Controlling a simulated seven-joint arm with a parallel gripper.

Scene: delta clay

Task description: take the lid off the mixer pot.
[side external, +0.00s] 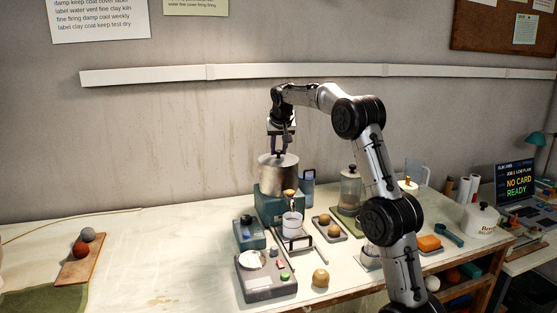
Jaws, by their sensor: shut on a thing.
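The mixer pot (279,177) is a metal pot standing on a teal base (266,205) near the middle of the table. Its lid (279,160) shows as a flat metal top at the pot's rim. My gripper (280,151) points straight down above the lid's middle and is shut on the lid's dark knob, which the fingers mostly hide. The lid appears level and at the rim; I cannot tell whether there is a gap under it.
A white cup (292,223) on a stand, a control box with buttons (266,277) and a tray with round balls (330,228) are in front of the pot. A glass jar (350,187) stands to its right. The table's left middle (160,250) is clear.

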